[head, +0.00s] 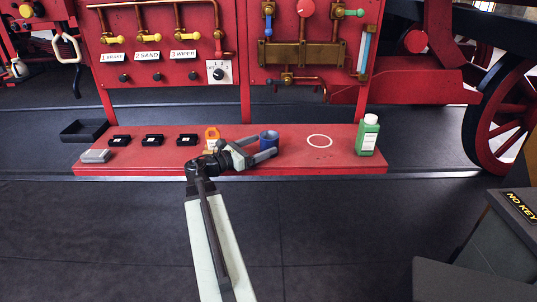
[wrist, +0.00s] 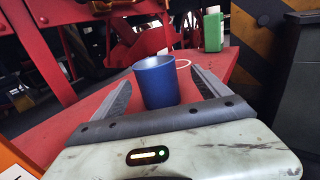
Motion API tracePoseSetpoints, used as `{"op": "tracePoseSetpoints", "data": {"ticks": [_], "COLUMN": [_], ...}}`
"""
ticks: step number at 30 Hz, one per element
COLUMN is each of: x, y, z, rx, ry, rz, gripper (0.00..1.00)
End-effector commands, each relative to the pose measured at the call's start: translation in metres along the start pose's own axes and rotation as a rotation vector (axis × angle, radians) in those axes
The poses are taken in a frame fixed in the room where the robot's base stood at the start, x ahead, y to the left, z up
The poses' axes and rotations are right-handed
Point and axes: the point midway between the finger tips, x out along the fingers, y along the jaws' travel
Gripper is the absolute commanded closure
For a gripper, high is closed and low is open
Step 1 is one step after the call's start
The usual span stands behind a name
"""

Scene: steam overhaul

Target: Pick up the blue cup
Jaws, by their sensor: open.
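The blue cup (head: 270,137) stands upright on the red bench (head: 300,162), right of the bench's middle in the head view. My gripper (head: 262,150) is open at the cup, with a finger on the near side of it. In the wrist view, the blue cup (wrist: 157,84) stands between the two spread fingers of my gripper (wrist: 160,92), with gaps visible on both sides.
A green bottle (head: 368,135) stands at the bench's right end, beside a white ring mark (head: 319,142). An orange object (head: 212,137) is close left of my gripper. Several small black trays (head: 153,140) line the left. A red valve panel (head: 160,50) rises behind.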

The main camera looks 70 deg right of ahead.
Motion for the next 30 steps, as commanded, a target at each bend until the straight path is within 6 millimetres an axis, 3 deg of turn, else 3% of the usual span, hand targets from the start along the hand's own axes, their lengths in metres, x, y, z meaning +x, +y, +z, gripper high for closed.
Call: {"op": "tracePoseSetpoints", "data": {"ticks": [6, 11, 19, 26, 30], "x": [0.032, 0.041, 0.086, 0.090, 0.090], "y": [-0.005, -0.006, -0.002, -0.003, -0.003], "z": [0.001, 0.002, 0.005, 0.005, 0.005], "rx": [0.003, 0.004, 0.005, 0.005, 0.005], "ry": [0.002, 0.003, 0.004, 0.004, 0.004], "rz": [-0.017, -0.022, -0.027, -0.024, -0.025], "gripper": [0.14, 0.14, 0.14, 0.14, 0.50]}}
